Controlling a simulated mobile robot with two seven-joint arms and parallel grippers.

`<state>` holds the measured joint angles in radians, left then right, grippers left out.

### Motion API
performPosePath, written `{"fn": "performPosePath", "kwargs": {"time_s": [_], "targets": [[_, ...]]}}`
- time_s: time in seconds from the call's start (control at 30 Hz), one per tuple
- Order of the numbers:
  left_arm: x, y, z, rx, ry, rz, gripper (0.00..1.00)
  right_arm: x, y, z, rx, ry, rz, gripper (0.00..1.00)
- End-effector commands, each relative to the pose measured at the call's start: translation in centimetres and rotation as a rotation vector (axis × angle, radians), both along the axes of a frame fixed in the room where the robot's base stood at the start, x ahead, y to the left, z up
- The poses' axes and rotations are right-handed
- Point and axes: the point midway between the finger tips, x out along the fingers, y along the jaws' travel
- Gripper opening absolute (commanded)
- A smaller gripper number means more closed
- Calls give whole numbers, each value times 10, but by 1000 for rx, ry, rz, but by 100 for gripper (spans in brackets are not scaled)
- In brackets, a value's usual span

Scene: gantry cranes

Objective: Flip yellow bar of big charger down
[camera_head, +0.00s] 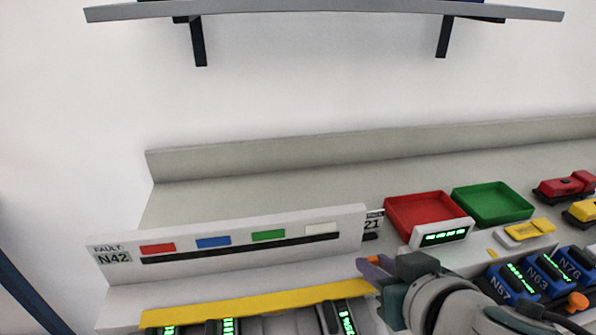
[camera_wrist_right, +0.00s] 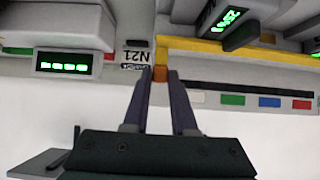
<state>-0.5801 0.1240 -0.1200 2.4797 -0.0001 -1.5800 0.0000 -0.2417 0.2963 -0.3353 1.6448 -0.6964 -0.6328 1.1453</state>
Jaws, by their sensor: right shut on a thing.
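The big charger (camera_head: 230,265) is a long pale unit at the lower left of the head view, with a back panel marked FAULT N42 and several coloured patches. Its yellow bar (camera_head: 260,300) runs across the front, above several green-lit displays; it also shows along the top of the right wrist view (camera_wrist_right: 230,50). My right gripper (camera_head: 370,266) is at the bar's right end. In the right wrist view its two fingers (camera_wrist_right: 161,74) are closed around an orange-yellow end piece of the bar. My left gripper is not in view.
Right of the charger are a red tray (camera_head: 398,229), a green tray (camera_head: 487,218) and a small white display (camera_head: 440,234). Several blue batteries (camera_head: 512,284) stand at the lower right. Red and yellow devices (camera_head: 566,187) sit at the right edge. A shelf (camera_head: 320,9) hangs above.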

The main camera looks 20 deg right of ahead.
Motion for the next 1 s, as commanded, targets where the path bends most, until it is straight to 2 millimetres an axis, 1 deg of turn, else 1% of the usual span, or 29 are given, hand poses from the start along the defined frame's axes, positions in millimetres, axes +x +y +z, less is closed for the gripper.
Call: {"fn": "performPosePath", "kwargs": {"time_s": [0.17, 0.2, 0.4, 0.47, 0.77, 0.87, 1.0], "targets": [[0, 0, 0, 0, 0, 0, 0, 0, -1, 0, -1, 0, -2, 0], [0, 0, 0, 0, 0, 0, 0, 0, -1, 0, -1, 0, -2, 27], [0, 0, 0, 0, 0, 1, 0, 0, 0, 0, -1, 0, 0, 50], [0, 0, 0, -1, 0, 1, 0, 0, 0, 0, -1, 0, 0, 55], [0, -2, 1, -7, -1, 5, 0, -3, 1, 2, 1, 1, 1, 55], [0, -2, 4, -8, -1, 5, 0, -12, 3, 8, 2, 2, 0, 55], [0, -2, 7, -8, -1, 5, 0, -33, 8, 23, 3, 2, 0, 55]]}}
